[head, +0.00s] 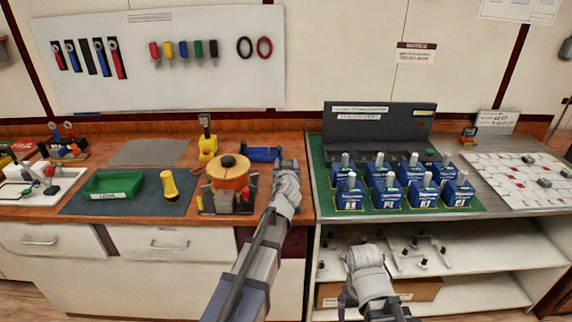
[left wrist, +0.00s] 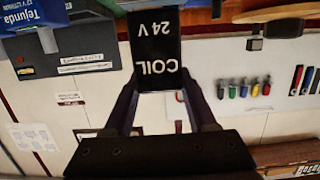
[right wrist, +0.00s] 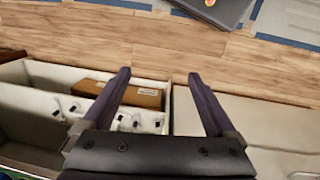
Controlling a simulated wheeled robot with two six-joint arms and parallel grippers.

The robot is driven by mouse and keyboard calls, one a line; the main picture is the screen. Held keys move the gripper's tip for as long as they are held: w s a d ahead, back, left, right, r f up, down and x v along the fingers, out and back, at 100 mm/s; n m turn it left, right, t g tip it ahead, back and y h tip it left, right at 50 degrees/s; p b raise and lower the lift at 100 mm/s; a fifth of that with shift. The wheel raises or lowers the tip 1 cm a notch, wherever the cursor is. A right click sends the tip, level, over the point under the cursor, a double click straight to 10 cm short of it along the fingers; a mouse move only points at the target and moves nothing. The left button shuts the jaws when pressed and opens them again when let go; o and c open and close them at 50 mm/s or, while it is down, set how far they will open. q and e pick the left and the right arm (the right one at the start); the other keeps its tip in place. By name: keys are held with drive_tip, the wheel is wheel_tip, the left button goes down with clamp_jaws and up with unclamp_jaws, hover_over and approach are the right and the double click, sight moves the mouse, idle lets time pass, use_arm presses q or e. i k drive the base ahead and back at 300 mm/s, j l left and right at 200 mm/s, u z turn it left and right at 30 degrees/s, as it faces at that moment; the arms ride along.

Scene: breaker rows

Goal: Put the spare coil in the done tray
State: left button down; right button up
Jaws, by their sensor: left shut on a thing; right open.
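A black block printed "COIL 24 V" (left wrist: 158,68) fills the middle of the left wrist view. My left gripper (left wrist: 160,98) is shut on it, with one finger on each side. In the head view my left gripper (head: 288,166) is above the boundary between the wooden bench and the grey bench; the coil is not clearly visible there. A green tray (head: 112,180) with a white label too small to read stands on the dark mat at the left, apart from my gripper; it looks empty. My right gripper (right wrist: 160,80) is open and empty, low before the grey bench's shelves.
An orange reel (head: 228,170) and a yellow torch (head: 169,185) stand between the green tray and my left arm. Rows of blue breakers (head: 388,190) stand on the grey bench at right. A grey mat (head: 150,152) behind the tray is clear.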

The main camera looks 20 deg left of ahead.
sight(116, 188)
drive_tip(key=j+u, duration=0.1)
drive_tip(key=u, duration=0.35)
drive_tip(key=i+j+u, duration=0.1)
drive_tip(key=u, duration=0.35)
drive_tip(key=j+u, duration=0.1)
drive_tip(key=u, duration=0.35)
drive_tip(key=i+j+u, duration=0.1)
drive_tip(key=i+u, duration=0.15)
drive_tip(key=u, duration=0.15)
drive_tip(key=i+z, duration=0.2)
drive_tip(key=z, duration=0.15)
drive_tip(key=i+z, duration=0.2)
drive_tip(key=z, duration=0.15)
drive_tip(key=i+j+z, duration=0.1)
drive_tip(key=z, duration=0.25)
drive_tip(key=i, duration=0.1)
